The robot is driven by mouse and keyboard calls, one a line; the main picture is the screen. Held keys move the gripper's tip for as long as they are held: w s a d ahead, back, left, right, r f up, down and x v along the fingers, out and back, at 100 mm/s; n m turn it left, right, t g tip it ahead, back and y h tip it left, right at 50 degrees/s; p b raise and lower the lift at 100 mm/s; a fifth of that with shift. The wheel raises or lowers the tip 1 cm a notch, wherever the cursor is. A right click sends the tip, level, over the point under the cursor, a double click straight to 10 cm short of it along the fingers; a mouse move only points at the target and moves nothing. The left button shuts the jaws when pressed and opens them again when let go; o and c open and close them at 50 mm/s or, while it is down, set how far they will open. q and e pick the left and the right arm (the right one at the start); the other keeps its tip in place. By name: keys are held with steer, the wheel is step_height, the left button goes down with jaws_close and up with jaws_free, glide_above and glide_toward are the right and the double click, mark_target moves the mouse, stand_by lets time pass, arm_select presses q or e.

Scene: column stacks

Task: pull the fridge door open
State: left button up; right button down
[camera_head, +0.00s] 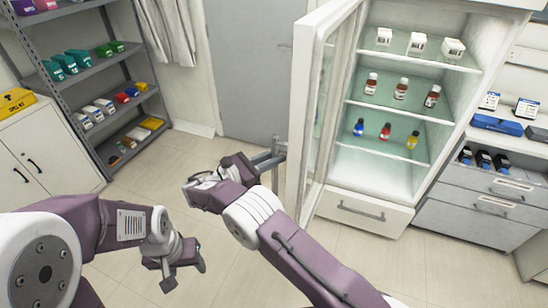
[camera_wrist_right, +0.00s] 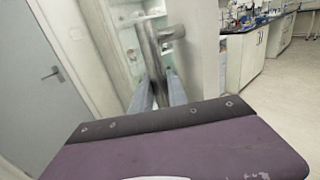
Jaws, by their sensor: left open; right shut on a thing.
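The fridge door (camera_head: 303,125) stands swung out from the white fridge (camera_head: 465,120), so the shelves show. Its grey handle (camera_head: 279,146) sticks out from the door's outer side. My right gripper (camera_head: 268,158) is shut on the handle; in the right wrist view the handle (camera_wrist_right: 150,48) runs down between the two fingers (camera_wrist_right: 156,92). Part of that grip is hidden by my own wrist in the head view. My left gripper (camera_head: 185,266) is open and empty, low over the floor, well apart from the door.
The fridge shelves hold white boxes (camera_head: 417,43) and small bottles (camera_head: 400,89). A grey rack (camera_head: 92,70) and white cabinet (camera_head: 40,150) stand at the left, a drawer counter (camera_head: 480,195) at the right. A grey room door (camera_head: 250,70) is behind. The floor between is clear.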

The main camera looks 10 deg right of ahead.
steer(key=shift+d+r, duration=0.1)
steer(key=c, duration=1.6)
jaws_free()
steer(key=o, duration=0.3)
steer(key=shift+w+d, duration=0.1)
steer(key=shift+w, duration=0.05)
steer(key=b+v, duration=0.2)
steer(key=v, duration=0.7)
